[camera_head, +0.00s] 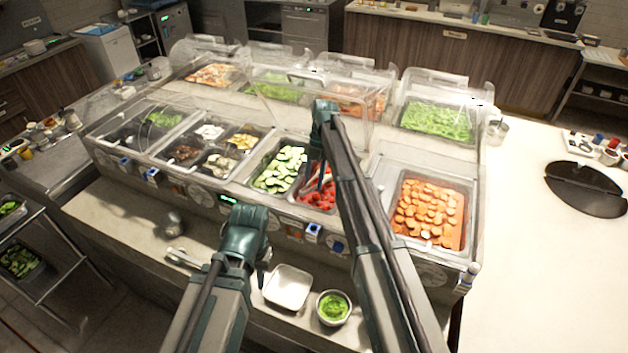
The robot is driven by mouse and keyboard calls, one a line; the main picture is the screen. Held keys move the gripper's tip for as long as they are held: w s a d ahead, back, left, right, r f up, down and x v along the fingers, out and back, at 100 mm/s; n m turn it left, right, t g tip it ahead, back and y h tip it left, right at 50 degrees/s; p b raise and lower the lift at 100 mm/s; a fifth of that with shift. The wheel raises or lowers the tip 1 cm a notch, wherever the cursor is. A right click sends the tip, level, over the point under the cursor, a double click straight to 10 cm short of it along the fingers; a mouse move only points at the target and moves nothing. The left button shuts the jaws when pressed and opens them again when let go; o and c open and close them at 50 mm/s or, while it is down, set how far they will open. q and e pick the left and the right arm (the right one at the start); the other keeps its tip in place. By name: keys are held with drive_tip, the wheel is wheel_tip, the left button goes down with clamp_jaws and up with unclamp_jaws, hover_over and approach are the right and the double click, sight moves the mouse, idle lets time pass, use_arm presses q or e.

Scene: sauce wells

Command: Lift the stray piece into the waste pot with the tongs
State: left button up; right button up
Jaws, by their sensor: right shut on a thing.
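My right gripper (318,150) hangs over the red-food well (318,203), mostly hidden by its own arm. It is shut on what look like thin metal tongs (322,172), which reach down to the red pieces. I cannot make out the stray piece. My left gripper (262,268) is low over the front counter, left of a white square tray (288,288); its fingers are largely hidden. A small metal bowl with green contents (333,307) stands right of the tray. A small metal pot (172,222) is at the left; I cannot tell which vessel is the waste pot.
Cucumber slices (280,168) fill the well left of the red one, and carrot slices (428,210) fill one to the right. Clear guards (435,90) stand over the back row. The right white counter (535,240) is largely bare.

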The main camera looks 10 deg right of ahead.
drive_tip(key=shift+f, duration=0.15)
drive_tip(key=shift+f+b, duration=0.6)
drive_tip(key=shift+b, duration=0.1)
clamp_jaws()
wheel_tip(320, 180, up, 12)
drive_tip(key=p, duration=1.2)
